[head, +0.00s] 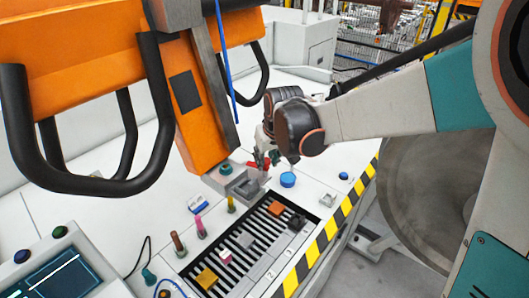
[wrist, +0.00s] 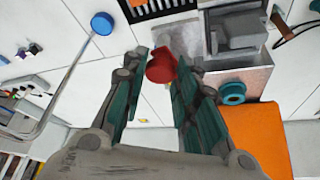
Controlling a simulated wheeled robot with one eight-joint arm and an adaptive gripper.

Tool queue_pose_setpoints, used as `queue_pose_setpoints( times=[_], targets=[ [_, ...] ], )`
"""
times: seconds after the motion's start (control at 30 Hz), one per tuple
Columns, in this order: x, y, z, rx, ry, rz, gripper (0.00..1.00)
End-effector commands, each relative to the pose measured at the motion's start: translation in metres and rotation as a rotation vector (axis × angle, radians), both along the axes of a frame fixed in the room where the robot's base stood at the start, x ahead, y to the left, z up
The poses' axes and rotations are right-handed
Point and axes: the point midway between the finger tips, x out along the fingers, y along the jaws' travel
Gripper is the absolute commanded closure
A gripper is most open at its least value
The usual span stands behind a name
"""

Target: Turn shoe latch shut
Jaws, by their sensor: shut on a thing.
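The red latch (wrist: 160,66) sits between the fingertips of my gripper (wrist: 166,60) in the wrist view, beside the grey metal shoe (wrist: 238,74). My gripper is shut on the latch. In the head view the red latch (head: 256,166) shows only in part, with my gripper (head: 268,160) and wrist in front of it. The grey metal shoe (head: 238,186) is at the foot of the orange column, with a teal knob (head: 226,168) on it. The teal knob also shows in the wrist view (wrist: 232,92), right of the fingers.
An orange gantry (head: 95,45) with black bar handles stands at left. A slotted tray (head: 240,250) holds several coloured blocks. A blue round button (head: 287,180) and several coloured pegs (head: 200,226) stand nearby. A yellow-black striped edge (head: 335,222) bounds the white bench.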

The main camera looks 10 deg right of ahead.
Motion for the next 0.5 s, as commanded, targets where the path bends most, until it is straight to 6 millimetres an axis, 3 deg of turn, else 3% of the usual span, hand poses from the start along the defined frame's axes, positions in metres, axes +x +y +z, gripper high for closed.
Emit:
queue_pose_setpoints(
  times=[0.5],
  targets=[
    [0.0026,-0.0048,-0.0004,0.001,0.001,0.488,0.96]
  ],
)
